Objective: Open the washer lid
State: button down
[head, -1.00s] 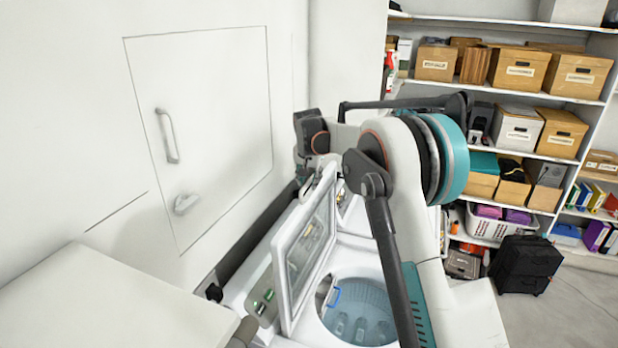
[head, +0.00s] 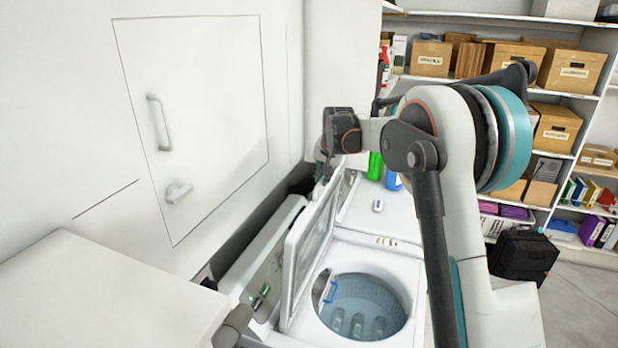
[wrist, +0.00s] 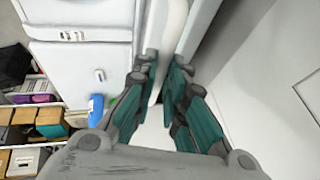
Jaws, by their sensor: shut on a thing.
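The white washer lid (head: 291,268) with its framed window stands raised, close to upright, on the left side of the washer (head: 378,252). The round tub (head: 365,305) is exposed, with a blue handle-like part on its inner left. My gripper's wrist is above the lid's far upper corner in the head view, where the fingertips are hard to make out. In the wrist view my gripper (wrist: 168,97) has teal-padded fingers on either side of the lid's pale edge (wrist: 171,40) and is shut on it. The fingers hide part of that edge.
A control panel strip (head: 262,285) and the wall with a hatch (head: 195,125) lie close behind the lid. A green bottle (head: 375,166) and a blue bottle (head: 393,181) stand beyond the washer. Shelves with boxes (head: 430,58) fill the back right.

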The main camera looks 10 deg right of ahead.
jog(key=s+d+f+b, duration=0.2)
jog(key=s+d, duration=0.3)
jog(key=d, duration=0.3)
jog(key=shift+s+t+y+b, duration=0.2)
jog(key=shift+t+y+b, duration=0.2)
jog(key=c, duration=1.6)
grip_release()
jog(key=shift+c, duration=0.2)
jog(key=shift+r, duration=0.15)
jog(key=v, duration=1.1)
jog(key=shift+s+r, duration=0.2)
jog(key=shift+r, duration=0.15)
